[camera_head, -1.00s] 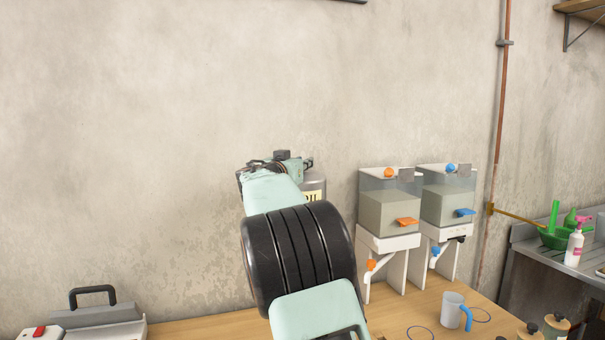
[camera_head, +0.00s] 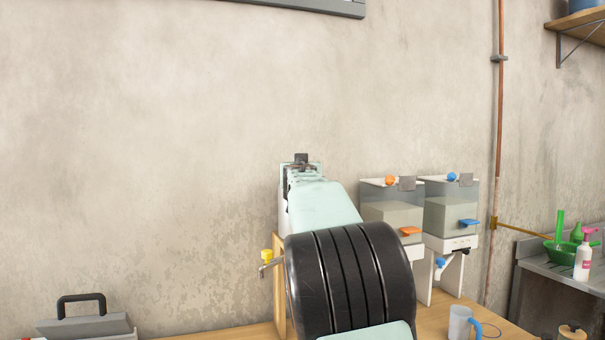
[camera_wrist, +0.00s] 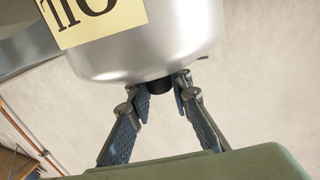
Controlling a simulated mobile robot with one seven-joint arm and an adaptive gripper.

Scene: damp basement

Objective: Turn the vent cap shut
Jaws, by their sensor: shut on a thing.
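In the wrist view a shiny metal can (camera_wrist: 185,38) with a yellow label (camera_wrist: 92,18) hangs upside down in the picture. Its short black cap (camera_wrist: 159,86) sits between the fingers of my gripper (camera_wrist: 159,88), which is shut on it. In the head view my arm hides the can, the cap and the gripper's fingers. A yellow tap (camera_head: 267,255) with a metal spout shows left of my arm beside a wooden upright (camera_head: 279,288). I cannot tell how far the cap is turned.
Two clear tanks stand right of my arm: one with an orange knob (camera_head: 391,180), one with a blue knob (camera_head: 452,177). A clear jug (camera_head: 460,322) with a blue handle is at front right. A grey case (camera_head: 82,322) lies at left. The plain wall is behind.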

